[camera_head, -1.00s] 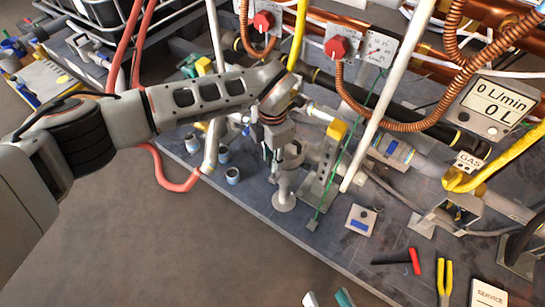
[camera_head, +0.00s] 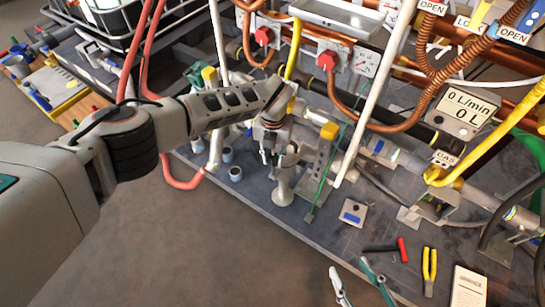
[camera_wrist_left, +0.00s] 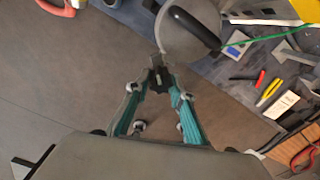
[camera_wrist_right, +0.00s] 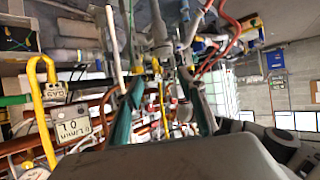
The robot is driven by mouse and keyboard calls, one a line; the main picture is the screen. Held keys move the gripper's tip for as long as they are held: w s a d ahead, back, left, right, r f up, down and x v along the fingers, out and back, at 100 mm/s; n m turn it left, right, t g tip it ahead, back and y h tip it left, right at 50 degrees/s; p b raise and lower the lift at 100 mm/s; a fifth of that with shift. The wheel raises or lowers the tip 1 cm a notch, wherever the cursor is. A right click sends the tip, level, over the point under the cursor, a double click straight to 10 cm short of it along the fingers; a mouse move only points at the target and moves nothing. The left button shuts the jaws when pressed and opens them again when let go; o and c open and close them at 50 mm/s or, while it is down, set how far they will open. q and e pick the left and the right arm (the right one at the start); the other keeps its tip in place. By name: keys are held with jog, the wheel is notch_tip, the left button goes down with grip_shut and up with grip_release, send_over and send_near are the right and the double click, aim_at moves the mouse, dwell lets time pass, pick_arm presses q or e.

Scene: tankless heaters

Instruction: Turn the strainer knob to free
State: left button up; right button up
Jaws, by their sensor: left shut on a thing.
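My left gripper (camera_head: 271,156) reaches in from the left and points down at a grey fitting on a round-footed stand (camera_head: 284,187), which I take for the strainer. In the left wrist view, the fingertips of this gripper (camera_wrist_left: 158,77) come together on a small dark knob (camera_wrist_left: 160,80). A large grey rounded body (camera_wrist_left: 190,40) and a black handle (camera_wrist_left: 193,27) are just beyond. The knob's marking and its turn position cannot be read. My right gripper (camera_head: 359,284) is open and empty at the bottom of the head view; its spread fingers also show in the right wrist view (camera_wrist_right: 160,105).
Red-knobbed valves (camera_head: 264,36), copper pipes and a yellow hose stand behind. A white pipe (camera_head: 378,95) slants down right of the left gripper. Red-handled tool (camera_head: 385,249), yellow pliers (camera_head: 429,271) and a service booklet (camera_head: 468,288) lie front right. Floor at front left is clear.

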pick_arm(q)
jog(key=shift+r+n, duration=0.2)
jog(key=shift+n, duration=0.7)
jog(key=shift+n+p, duration=0.5)
jog(key=shift+n, duration=0.4)
jog(key=shift+d+n, duration=0.1)
jog(key=shift+n, duration=0.9)
jog(key=n, duration=0.2)
jog(key=shift+f+n+p, duration=0.15)
jog(key=shift+n+p, duration=0.15)
jog(key=shift+n, duration=0.9)
pick_arm(e)
jog(key=shift+s+d+f+n+h, duration=0.15)
jog(key=shift+s+d+f, duration=0.15)
jog(key=shift+d+f, duration=0.15)
jog(key=shift+s+d+f+n+h, duration=0.15)
jog(key=shift+s+d+f, duration=0.2)
jog(key=shift+d, duration=0.2)
jog(key=shift+g, duration=0.3)
pick_arm(q)
jog(key=shift+f, duration=0.1)
pick_arm(e)
jog(key=shift+w+r, duration=0.1)
pick_arm(q)
jog(key=o, duration=1.1)
jog(key=shift+o, duration=0.2)
pick_arm(e)
jog(key=shift+w+a+r, duration=0.1)
jog(key=shift+w+r, duration=0.05)
jog(key=shift+w, duration=0.15)
